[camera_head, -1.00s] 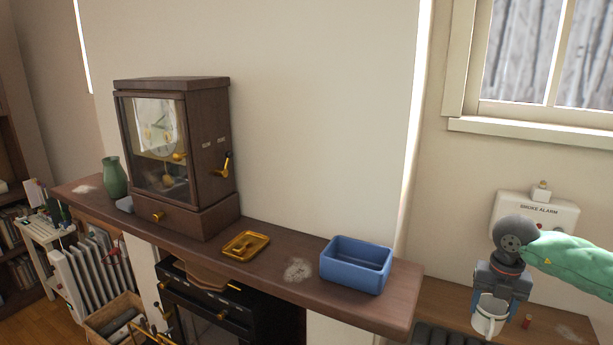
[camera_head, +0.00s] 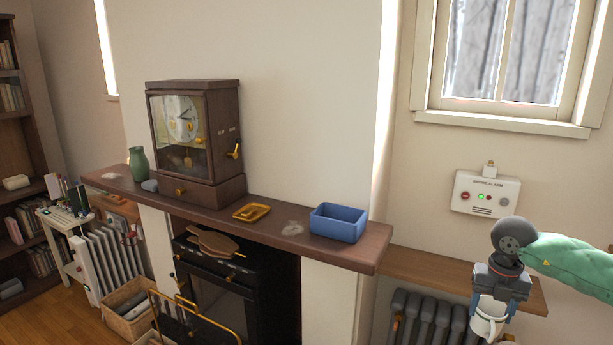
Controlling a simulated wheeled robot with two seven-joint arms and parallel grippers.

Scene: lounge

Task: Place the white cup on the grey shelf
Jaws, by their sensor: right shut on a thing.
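The white cup (camera_head: 488,319) is at the lower right of the head view. My right gripper (camera_head: 500,294) points down and is shut on the cup, with its fingers at the cup's upper part. The cup is held in front of the wooden ledge above the radiator; its far side is hidden by the gripper. My right arm comes in from the right edge in a green padded sleeve. My left gripper does not show. I cannot make out a shelf that is clearly grey.
A brown mantel (camera_head: 275,229) holds a clock (camera_head: 192,140), a green vase (camera_head: 139,164), a gold tray (camera_head: 252,212) and a blue box (camera_head: 338,223). A wooden ledge (camera_head: 425,268) runs above a radiator (camera_head: 428,318). A bookcase (camera_head: 22,150) stands far left.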

